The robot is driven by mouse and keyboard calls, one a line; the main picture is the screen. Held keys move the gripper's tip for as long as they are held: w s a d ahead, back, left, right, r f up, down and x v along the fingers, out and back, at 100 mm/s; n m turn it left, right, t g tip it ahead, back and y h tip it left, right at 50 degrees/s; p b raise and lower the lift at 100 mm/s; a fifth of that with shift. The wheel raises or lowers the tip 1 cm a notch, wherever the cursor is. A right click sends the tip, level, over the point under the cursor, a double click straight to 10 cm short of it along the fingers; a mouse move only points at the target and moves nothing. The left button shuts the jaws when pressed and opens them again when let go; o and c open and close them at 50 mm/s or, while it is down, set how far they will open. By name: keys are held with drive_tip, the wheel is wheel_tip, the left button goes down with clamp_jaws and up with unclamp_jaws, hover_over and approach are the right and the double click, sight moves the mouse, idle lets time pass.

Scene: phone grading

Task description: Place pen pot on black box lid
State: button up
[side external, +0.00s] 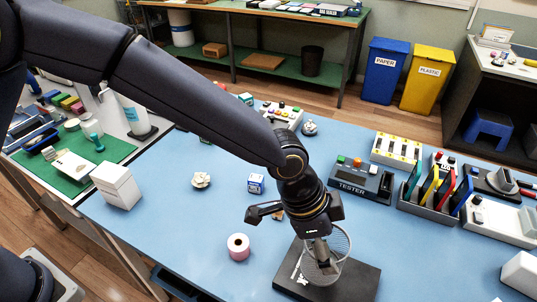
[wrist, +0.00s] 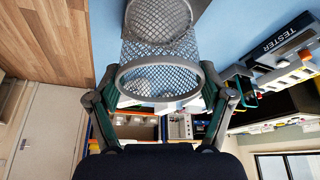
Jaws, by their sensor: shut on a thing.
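The pen pot (side external: 327,262) is a grey wire-mesh cup. In the side view it is at the black box lid (side external: 360,286), a flat dark slab with white markings at the front of the blue table. I cannot tell whether the pot's base touches the lid or hangs just above it. My gripper (side external: 318,246) points down and is shut on the pot. In the wrist view the pot (wrist: 160,50) sits between the two fingers of my gripper (wrist: 162,84), its open rim facing the camera.
A tester (side external: 361,181) and a rack of coloured phones (side external: 431,202) stand to the right. Table left of the roll is clear.

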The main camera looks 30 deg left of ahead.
sight(337, 258)
drive_tip(key=f, duration=0.1)
drive_tip(key=w+d+f, duration=0.2)
drive_tip(key=shift+w+f, duration=0.15)
drive_tip(key=shift+f, duration=0.25)
drive_tip(key=shift+a+x, duration=0.2)
drive_tip(key=shift+x, duration=0.65)
drive_tip(key=shift+a+x, duration=0.15)
drive_tip(key=shift+x, duration=0.65)
drive_tip(key=shift+f, duration=0.25)
drive_tip(key=o, duration=1.5)
